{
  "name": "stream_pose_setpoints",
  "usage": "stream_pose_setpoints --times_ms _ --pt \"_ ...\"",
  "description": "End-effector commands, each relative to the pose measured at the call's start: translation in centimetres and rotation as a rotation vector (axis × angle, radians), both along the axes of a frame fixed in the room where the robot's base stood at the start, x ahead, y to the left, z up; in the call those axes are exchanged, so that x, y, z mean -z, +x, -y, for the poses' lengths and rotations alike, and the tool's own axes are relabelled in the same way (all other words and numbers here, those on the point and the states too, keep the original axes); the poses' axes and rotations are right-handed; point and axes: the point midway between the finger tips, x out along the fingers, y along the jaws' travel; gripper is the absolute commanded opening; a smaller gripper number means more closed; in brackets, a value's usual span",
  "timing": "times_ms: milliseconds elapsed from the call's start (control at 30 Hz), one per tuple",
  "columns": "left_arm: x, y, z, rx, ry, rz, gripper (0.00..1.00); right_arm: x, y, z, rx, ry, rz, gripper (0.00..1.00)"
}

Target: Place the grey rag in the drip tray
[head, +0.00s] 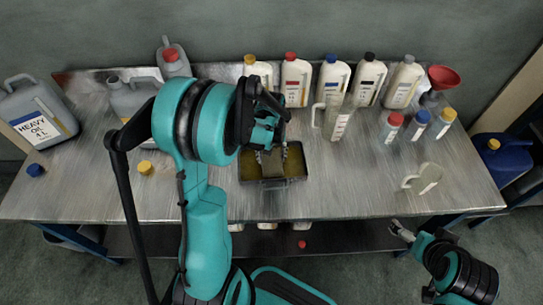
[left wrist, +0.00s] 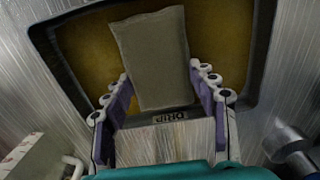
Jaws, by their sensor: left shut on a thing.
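The grey rag (left wrist: 152,50) is a flat cloth between the two fingers of my left gripper (left wrist: 163,90), which is shut on it. In the left wrist view the rag lies over the drip tray (left wrist: 262,60), a dark-rimmed tray with a yellow-brown oily floor and a "DRIP" label. In the head view the tray (head: 302,178) sits mid-bench, with my left gripper (head: 270,152) above it and the rag (head: 271,162) partly hidden. I cannot tell whether the rag touches the tray floor. My right gripper (head: 402,230) is off the bench's front right edge, its opening unclear.
Several white bottles (head: 296,82) stand along the back of the metal bench (head: 340,195). Grey canisters (head: 38,112) stand left. A clear jug (head: 338,122), small bottles (head: 390,127), a red funnel (head: 444,77) and another jug (head: 425,178) are right. The bench's front right is mostly clear.

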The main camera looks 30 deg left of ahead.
Motion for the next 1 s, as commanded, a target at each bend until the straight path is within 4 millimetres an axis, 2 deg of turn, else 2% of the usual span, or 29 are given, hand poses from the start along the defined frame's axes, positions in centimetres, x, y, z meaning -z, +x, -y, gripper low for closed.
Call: stream_pose_setpoints --times_ms 33,100,367,500,567,900,1000 --pt "0.2 0.0 0.0 0.0 0.0 0.0 0.63 0.2 0.0 0.0 0.0 0.0 0.0 1.0" --pt "0.1 0.0 0.0 0.0 0.0 0.0 0.78 0.1 0.0 0.0 0.0 0.0 0.0 1.0" --pt "0.1 0.0 0.0 0.0 0.0 0.0 0.78 0.1 0.0 0.0 0.0 0.0 0.0 1.0" --pt "-0.5 0.0 0.0 0.0 0.0 0.0 0.78 -0.5 0.0 0.0 0.0 0.0 0.0 1.0" --pt "-1.3 0.0 0.0 0.0 0.0 0.0 0.78 -0.8 0.0 0.0 0.0 0.0 0.0 1.0" --pt "-8.8 0.0 0.0 0.0 0.0 0.0 0.78 -3.6 0.0 0.0 0.0 0.0 0.0 1.0" --pt "-10.5 0.0 0.0 0.0 0.0 0.0 0.78 -4.1 0.0 0.0 0.0 0.0 0.0 1.0"
